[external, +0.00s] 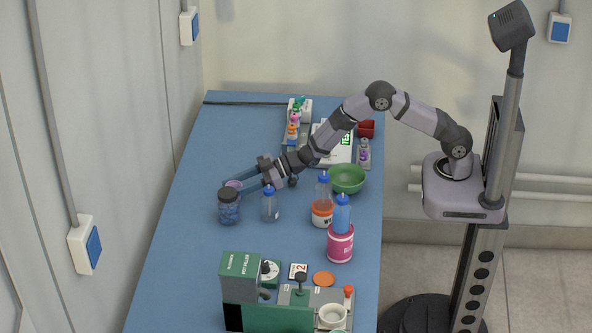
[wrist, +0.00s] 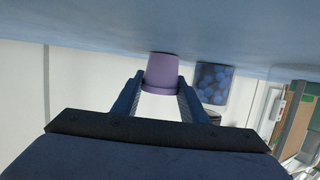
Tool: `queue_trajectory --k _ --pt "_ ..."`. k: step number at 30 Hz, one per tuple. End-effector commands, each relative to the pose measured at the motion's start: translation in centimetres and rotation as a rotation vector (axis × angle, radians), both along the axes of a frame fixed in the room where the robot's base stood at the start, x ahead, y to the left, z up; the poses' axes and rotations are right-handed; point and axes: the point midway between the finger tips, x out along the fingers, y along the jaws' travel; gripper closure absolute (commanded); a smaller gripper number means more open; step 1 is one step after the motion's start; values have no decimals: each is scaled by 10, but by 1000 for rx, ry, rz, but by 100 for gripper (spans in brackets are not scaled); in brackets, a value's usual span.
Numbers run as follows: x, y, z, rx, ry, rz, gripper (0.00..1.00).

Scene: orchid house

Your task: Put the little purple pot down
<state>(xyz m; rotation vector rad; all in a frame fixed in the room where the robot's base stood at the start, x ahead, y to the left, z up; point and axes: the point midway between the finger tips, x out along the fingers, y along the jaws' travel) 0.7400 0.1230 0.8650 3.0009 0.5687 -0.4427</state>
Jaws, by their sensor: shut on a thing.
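The little purple pot (external: 233,184) is at the far left of the arm's reach, beside a dark-lidded jar, partly hidden by the fingers in the external view. In the wrist view the purple pot (wrist: 162,72) sits between my two blue fingertips, with its narrower end toward the blue table. My gripper (external: 238,182) is shut on it and reaches low and nearly level over the table; its fingers also show in the wrist view (wrist: 160,80). Whether the pot's base touches the table I cannot tell.
The jar of blue balls (external: 229,208) stands close to the pot; it also shows in the wrist view (wrist: 213,82). A blue-capped bottle (external: 269,205) stands below my wrist. A green bowl (external: 347,178) and other bottles are to the right. The blue table (external: 185,255) is clear at left front.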

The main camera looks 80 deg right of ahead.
Motion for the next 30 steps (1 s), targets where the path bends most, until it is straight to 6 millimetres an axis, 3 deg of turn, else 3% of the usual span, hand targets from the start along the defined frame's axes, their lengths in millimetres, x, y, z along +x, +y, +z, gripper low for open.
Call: queue_trajectory --k 10,11,13,23,30 --pt "-3 0 -16 -1 15 0 85" --pt "-3 0 -16 -2 16 0 56" --pt "-4 0 -17 -2 17 0 42" --pt "-4 0 -17 -3 20 -1 42" --pt "-4 0 -1 -3 20 -1 42"
